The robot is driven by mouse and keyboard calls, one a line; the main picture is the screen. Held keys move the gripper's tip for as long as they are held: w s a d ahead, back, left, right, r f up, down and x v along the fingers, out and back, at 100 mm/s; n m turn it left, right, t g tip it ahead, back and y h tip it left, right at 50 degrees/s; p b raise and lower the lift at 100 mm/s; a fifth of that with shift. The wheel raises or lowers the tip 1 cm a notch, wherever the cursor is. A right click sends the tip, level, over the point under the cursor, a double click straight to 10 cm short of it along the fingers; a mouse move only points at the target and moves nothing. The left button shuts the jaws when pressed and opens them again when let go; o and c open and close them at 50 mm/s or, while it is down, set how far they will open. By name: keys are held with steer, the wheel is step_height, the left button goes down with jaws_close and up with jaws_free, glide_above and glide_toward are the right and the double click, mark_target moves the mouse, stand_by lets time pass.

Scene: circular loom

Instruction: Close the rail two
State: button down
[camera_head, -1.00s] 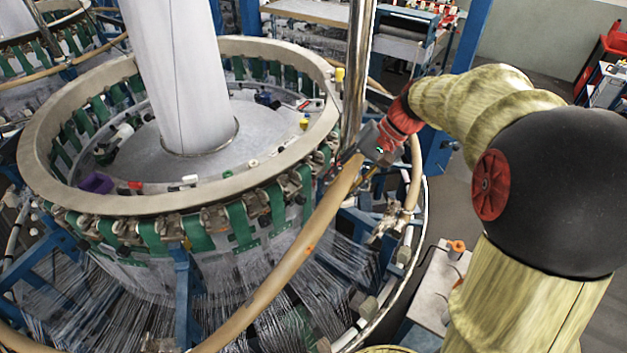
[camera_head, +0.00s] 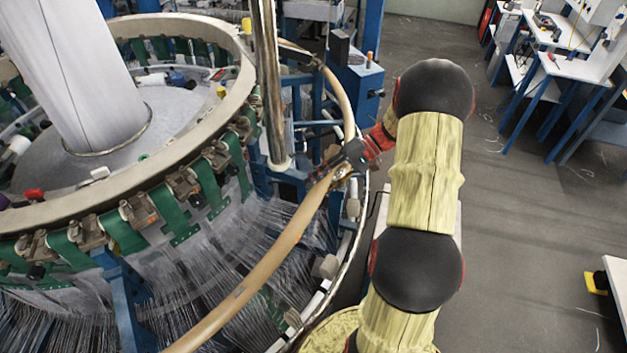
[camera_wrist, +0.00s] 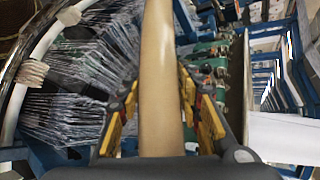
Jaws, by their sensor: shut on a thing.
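A tan curved rail (camera_head: 262,268) runs around the near side of the circular loom, from the bottom edge up to my gripper. My gripper (camera_head: 332,168) is shut on this rail near its upper end. In the wrist view the rail (camera_wrist: 160,80) runs lengthwise between the two yellow-padded fingers (camera_wrist: 165,112). A second tan rail piece (camera_head: 340,92) curves down from the back to the same spot. The two ends look close together by a metal fitting (camera_head: 342,172). My gripper partly hides this spot, and I cannot tell whether the ends touch.
A shiny vertical pole (camera_head: 268,80) stands left of my gripper. The loom ring (camera_head: 195,140) with green straps fills the left, with white threads (camera_head: 215,250) below. A blue machine box (camera_head: 358,82) stands behind. Grey floor (camera_head: 530,200) is open at right.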

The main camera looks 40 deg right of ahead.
steer(key=shift+d+f, duration=0.2)
steer(key=shift+f, duration=0.45)
steer(key=c, duration=1.2)
jaws_free()
steer(key=shift+d, duration=0.1)
steer(key=v, duration=1.2)
steer(key=shift+f, duration=0.15)
